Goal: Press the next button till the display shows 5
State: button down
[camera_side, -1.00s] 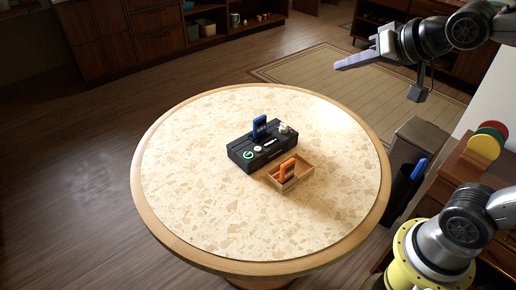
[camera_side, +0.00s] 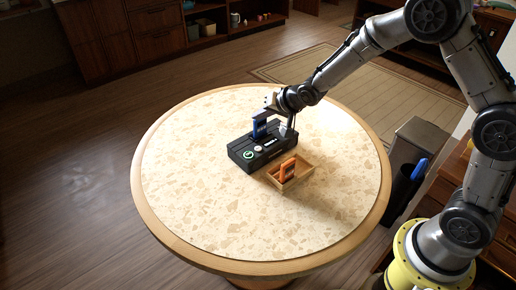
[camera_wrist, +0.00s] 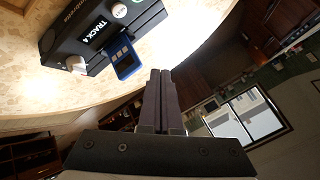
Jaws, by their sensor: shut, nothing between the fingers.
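A black player box (camera_side: 240,161) stands on the round table. It also shows at the upper left of the wrist view (camera_wrist: 66,28), where its display (camera_wrist: 103,33) reads "TRACK 4". A round white button (camera_wrist: 119,10) and a green-ringed button (camera_wrist: 137,1) lie along its top, and a white knob (camera_wrist: 76,64) is at the near end. A blue cartridge (camera_wrist: 124,58) stands upright in the box. My gripper (camera_wrist: 160,72) is shut and empty, apart from the buttons. In the side view my gripper (camera_side: 264,112) is above the box's far end, its fingertips hard to make out.
A wooden tray (camera_side: 300,178) with an orange cartridge (camera_side: 287,168) stands beside the box at its front right. The rest of the speckled tabletop (camera_side: 215,215) is clear. A grey bin (camera_side: 417,140) stands to the right of the table.

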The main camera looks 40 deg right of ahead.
aim_at(258, 149)
jog(key=shift+s+f, duration=0.1)
jog(key=shift+f, duration=0.35)
jog(key=shift+f, duration=0.1)
jog(key=shift+f, duration=4.3)
jog(key=shift+f, duration=0.1)
jog(key=shift+f, duration=0.3)
jog(key=shift+f, duration=0.4)
jog(key=shift+r, duration=0.8)
